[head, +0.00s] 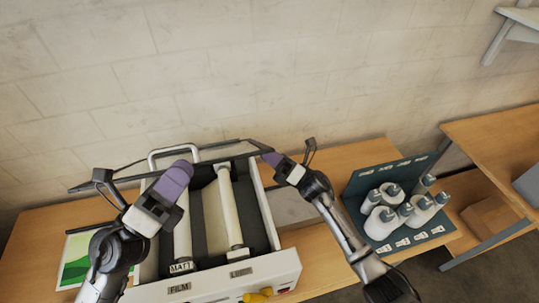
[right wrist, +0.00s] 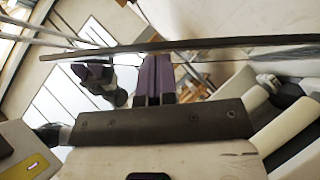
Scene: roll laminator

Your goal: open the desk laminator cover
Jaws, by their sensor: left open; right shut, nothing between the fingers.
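The desk laminator (head: 272,268) is a white box with two pale rolls lying inside, visible from above. Its cover (head: 105,182) shows as a dark-edged, see-through panel raised over the back of the box; its exact angle is hard to tell. My right gripper (head: 269,157) is shut and empty at the cover's right end. In the right wrist view its purple fingers (right wrist: 154,78) are together close to the cover's dark edge (right wrist: 200,45); contact is unclear. My left gripper (head: 177,178) is open above the left roll and hides part of it.
A teal rack (head: 360,183) with several white bottles stands right of the laminator, near my right forearm. A green printed sheet (head: 75,262) lies at the left. A yellow part (head: 257,296) is at the laminator's front. The wall is behind; another wooden table (head: 490,140) is at far right.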

